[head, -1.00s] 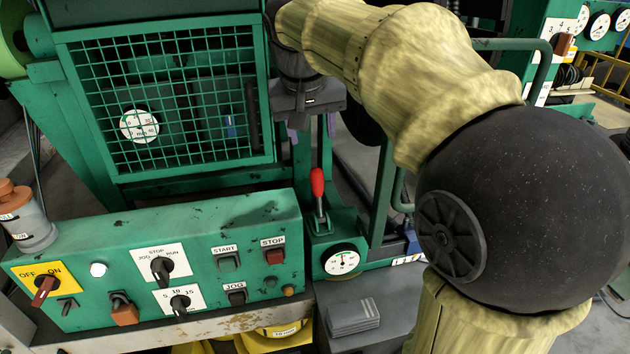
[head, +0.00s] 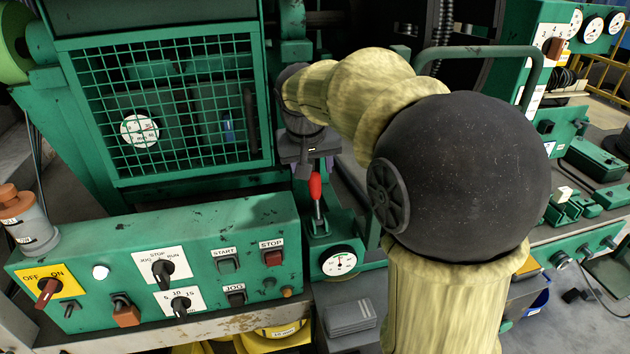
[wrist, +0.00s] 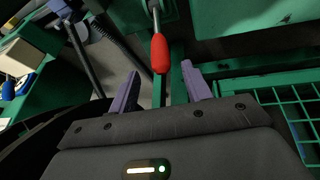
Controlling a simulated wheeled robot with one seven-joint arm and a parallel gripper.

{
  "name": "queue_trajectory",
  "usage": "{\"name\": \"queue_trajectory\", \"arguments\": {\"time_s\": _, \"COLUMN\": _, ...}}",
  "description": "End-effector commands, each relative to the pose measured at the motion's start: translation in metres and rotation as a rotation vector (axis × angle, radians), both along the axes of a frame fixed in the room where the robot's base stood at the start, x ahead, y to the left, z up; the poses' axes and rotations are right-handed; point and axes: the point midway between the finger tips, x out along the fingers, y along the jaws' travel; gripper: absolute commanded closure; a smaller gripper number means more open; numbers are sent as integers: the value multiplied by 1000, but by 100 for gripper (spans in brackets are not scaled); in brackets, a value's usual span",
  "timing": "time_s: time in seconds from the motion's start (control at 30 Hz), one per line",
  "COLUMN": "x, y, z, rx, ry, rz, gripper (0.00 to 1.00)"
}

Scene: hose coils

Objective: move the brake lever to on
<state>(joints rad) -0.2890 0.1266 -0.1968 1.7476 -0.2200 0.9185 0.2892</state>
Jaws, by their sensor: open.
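The brake lever (head: 316,188) has a red grip on a thin metal rod and stands nearly upright on the green machine, behind the pressure gauge. In the wrist view the red grip (wrist: 160,54) points in between my two purple fingertips. My gripper (wrist: 161,72) is open, with a finger on each side of the grip's end and visible gaps, so nothing is held. In the head view my gripper (head: 306,165) is close above and behind the lever's top. Its fingers are mostly hidden there.
A green control panel (head: 200,212) with switches and buttons stands left of the lever. A mesh guard (head: 165,110) rises behind it. A round gauge (head: 339,261) sits just in front of the lever, and a green rail (head: 480,50) is at the right.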

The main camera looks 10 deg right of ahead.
Motion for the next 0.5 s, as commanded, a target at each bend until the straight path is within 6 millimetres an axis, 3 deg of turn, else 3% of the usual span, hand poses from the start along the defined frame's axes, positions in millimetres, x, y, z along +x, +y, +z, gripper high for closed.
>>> {"name": "queue_trajectory", "arguments": {"time_s": 0.3, "x": 20, "y": -9, "z": -50, "rx": 0, "ry": 4, "rz": 0, "gripper": 51}}
{"name": "queue_trajectory", "arguments": {"time_s": 0.5, "x": 26, "y": -9, "z": -66, "rx": 0, "ry": 2, "rz": 4, "gripper": 51}}
